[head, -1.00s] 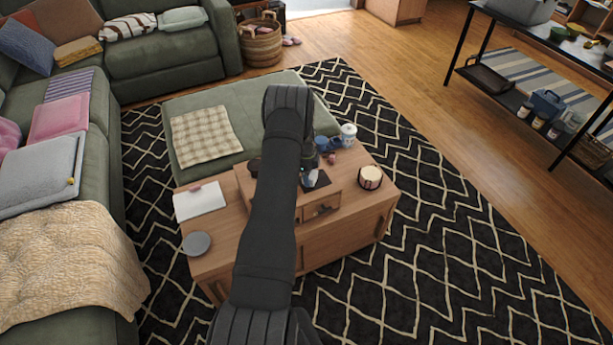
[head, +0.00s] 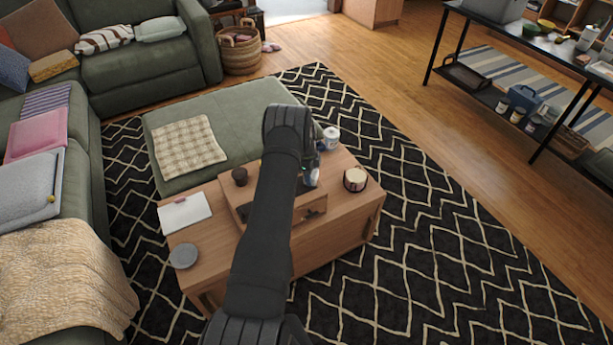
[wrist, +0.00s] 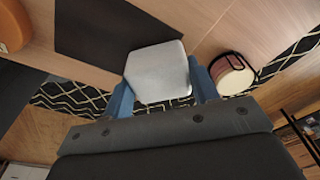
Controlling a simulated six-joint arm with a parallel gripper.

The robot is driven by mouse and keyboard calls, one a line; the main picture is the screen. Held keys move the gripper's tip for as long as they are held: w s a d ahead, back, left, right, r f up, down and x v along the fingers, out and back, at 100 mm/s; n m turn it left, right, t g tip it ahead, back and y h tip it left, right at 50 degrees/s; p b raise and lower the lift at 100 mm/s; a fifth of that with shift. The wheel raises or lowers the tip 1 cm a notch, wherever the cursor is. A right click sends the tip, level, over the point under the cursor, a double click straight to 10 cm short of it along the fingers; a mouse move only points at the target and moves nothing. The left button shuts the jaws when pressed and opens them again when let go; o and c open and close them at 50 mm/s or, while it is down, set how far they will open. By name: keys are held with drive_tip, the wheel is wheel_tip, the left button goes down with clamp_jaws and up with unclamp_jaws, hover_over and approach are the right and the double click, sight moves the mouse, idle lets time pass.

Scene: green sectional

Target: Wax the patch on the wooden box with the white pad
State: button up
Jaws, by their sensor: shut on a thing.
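The wooden box (head: 246,196), with a drawer front, sits on the coffee table. In the wrist view its top (wrist: 215,22) bears a dark patch (wrist: 105,30). My gripper (wrist: 160,82) has blue fingers shut on the sides of the white pad (wrist: 157,70). The pad overlaps the patch's edge in that view; I cannot tell if it touches the box. In the head view my arm hides most of my gripper (head: 311,174) and part of the box.
A dark brown cup (head: 239,176) is left of my arm. A white jar (head: 331,138) stands behind. A notebook (head: 185,211) and grey disc (head: 184,255) lie at the table's left.

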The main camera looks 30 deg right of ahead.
drive_tip(key=shift+f, duration=0.15)
drive_tip(key=shift+a+f, duration=0.2)
drive_tip(key=shift+a, duration=3.75)
drive_tip(key=shift+s+a, duration=0.1)
drive_tip(key=shift+a, duration=1.5)
drive_tip(key=shift+d+r, duration=0.15)
drive_tip(key=shift+r, duration=3)
drive_tip(key=shift+r, duration=0.1)
wheel_tip(320, 180, up, 3)
drive_tip(key=shift+f, duration=0.1)
